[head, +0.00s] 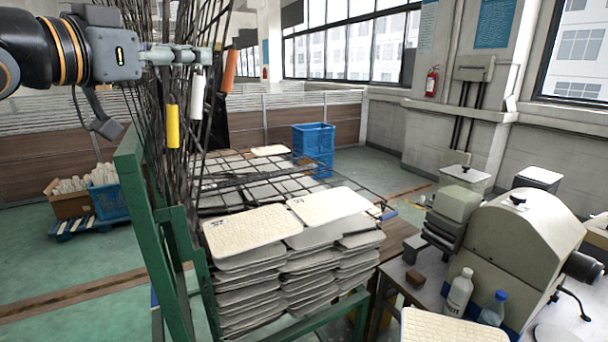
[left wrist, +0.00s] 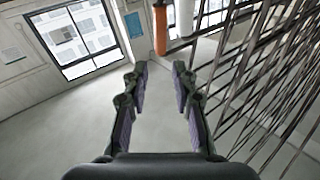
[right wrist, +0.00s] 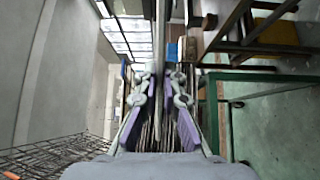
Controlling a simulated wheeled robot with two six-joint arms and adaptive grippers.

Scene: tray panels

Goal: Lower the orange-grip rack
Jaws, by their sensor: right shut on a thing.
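The orange grip (head: 229,70) is on the upright wire rack (head: 215,25), right of a white grip (head: 197,97) and a yellow grip (head: 172,125). My left gripper (head: 205,55) is beside the grips, near the orange one. In the left wrist view the left gripper (left wrist: 159,68) is open and empty, with the orange grip (left wrist: 160,30) and the white grip (left wrist: 184,15) beyond its fingertips. My right gripper (right wrist: 164,80) is shut on a thin bar (right wrist: 160,35). Which rack the bar belongs to cannot be told. The right gripper is not in the head view.
A green frame (head: 137,215) stands beside stacks of cream panels (head: 247,229). A wire rack (head: 350,190) lies flat over the stacks. A blue crate (head: 314,140) stands behind. A bench with a machine (head: 525,240) and bottles (head: 458,293) is at the right.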

